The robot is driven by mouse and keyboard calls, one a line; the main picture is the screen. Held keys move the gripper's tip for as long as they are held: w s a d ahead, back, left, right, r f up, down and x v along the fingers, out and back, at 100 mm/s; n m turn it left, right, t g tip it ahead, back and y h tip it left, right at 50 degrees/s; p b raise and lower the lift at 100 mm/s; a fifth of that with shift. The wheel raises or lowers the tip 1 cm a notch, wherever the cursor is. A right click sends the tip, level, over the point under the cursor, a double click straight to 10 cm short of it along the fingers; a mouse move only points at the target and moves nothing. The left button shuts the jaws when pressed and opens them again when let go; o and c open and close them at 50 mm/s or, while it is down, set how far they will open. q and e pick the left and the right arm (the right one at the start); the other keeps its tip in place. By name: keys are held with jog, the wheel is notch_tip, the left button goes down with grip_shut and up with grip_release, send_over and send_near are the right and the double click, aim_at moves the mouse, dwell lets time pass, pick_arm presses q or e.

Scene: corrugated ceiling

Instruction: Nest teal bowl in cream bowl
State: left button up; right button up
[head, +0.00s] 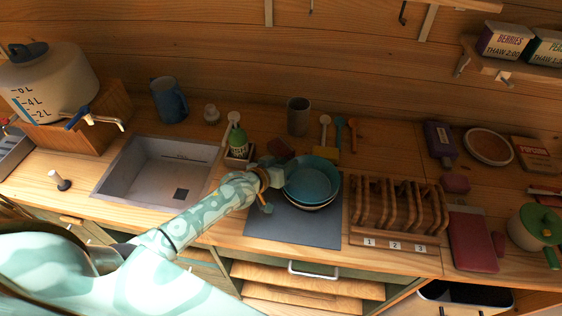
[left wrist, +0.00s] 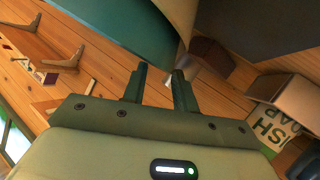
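The teal bowl (head: 312,178) is in the middle of the head view, over the dark grey mat. The cream bowl (head: 318,206) shows as a pale edge just under it. The teal bowl appears to sit in the cream one; how deep is hidden. In the left wrist view, the teal bowl's side (left wrist: 125,28) and a cream surface (left wrist: 178,14) fill the top. My left gripper (head: 278,187) is at the teal bowl's left side. Its fingers (left wrist: 160,80) are apart with nothing between them, close to the bowls. My right gripper is out of view.
The grey mat (head: 290,226) lies under the bowls. A wooden rack (head: 397,208) with numbered labels stands to the right. A green soap bottle (head: 238,143) and a sink (head: 150,175) are to the left. A cup (head: 298,115) and utensils stand behind.

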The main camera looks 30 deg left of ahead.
pick_arm(q)
jog(key=p+v, duration=0.3)
jog(key=v, duration=1.3)
jog(key=shift+s, duration=0.15)
